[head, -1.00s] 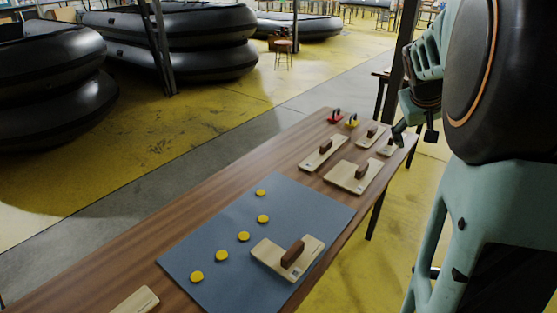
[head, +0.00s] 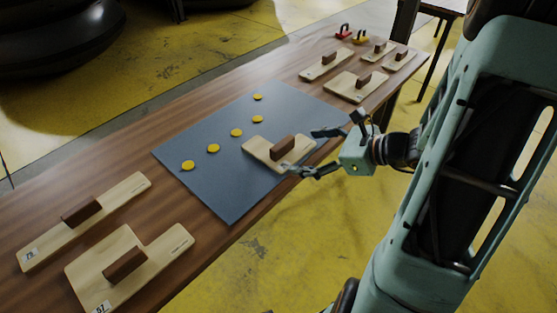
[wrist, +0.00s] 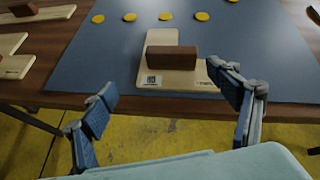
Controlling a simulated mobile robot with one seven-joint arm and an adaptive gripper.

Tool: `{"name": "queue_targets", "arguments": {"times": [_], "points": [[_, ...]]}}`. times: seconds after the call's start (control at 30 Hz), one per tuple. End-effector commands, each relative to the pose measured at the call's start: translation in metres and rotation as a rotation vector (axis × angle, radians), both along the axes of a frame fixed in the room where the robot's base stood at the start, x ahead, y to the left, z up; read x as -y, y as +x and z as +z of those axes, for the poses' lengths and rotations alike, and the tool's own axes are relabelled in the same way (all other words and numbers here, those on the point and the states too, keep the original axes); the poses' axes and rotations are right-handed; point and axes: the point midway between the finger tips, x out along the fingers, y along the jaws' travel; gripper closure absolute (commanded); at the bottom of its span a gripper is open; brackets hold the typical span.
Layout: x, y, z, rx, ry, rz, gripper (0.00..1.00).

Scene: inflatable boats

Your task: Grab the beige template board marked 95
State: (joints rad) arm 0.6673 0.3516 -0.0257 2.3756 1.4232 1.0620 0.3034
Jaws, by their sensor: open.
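A beige L-shaped board (head: 260,150) with a brown block handle (head: 283,147) lies on the blue mat near the table's front edge. In the wrist view this board (wrist: 162,38) is straight ahead, with a small white label (wrist: 152,80) at its lower left; its number is too small to read. My gripper (head: 302,152) is open and empty, at the board's near side. In the wrist view my gripper (wrist: 161,82) has its two fingers spread to either side of the board and handle. I cannot tell whether a finger touches the board.
Several yellow discs (head: 236,133) line the mat (head: 210,170). More handled boards (head: 350,92) and red and yellow items (head: 360,37) are at the far end.

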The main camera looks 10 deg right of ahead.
Motion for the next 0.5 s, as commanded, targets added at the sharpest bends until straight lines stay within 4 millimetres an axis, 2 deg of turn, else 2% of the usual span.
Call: {"name": "queue_targets", "arguments": {"times": [0.1,0.27,0.5], "points": [[0.007,0.008,-0.001,-0.003,0.128,-0.144,0.19],[0.012,0.016,0.002,0.000,0.206,-0.230,0.19],[-0.007,0.042,-0.012,0.000,0.212,-0.236,0.19]]}}
